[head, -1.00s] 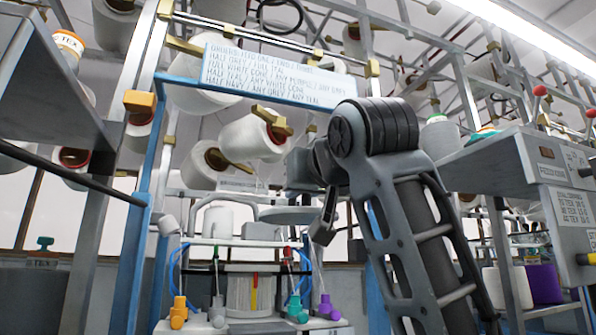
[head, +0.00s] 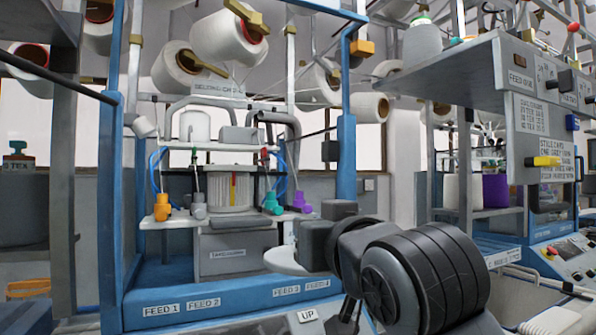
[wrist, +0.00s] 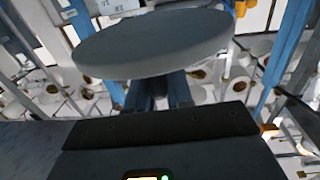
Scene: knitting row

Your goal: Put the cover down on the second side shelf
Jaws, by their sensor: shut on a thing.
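The cover (wrist: 150,45), a round pale grey disc, is held flat-side on in my gripper's fingers (wrist: 158,90) in the wrist view. In the head view the cover (head: 285,262) shows as a pale disc left of my arm, in front of the machine's lower front. My arm hides its right part and my fingertips there. Which shelf is the second side shelf I cannot tell. A grey upper shelf (head: 440,72) stands at right, with a lower shelf (head: 502,212) under it holding a white cone and a purple cone.
The knitting machine (head: 228,232) with its blue base stands behind the cover. Orange, grey, teal and purple fittings sit on its white ledge (head: 165,222). Yarn cones hang overhead. A dark shelf edge stands at far left, and a control panel (head: 560,252) at right.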

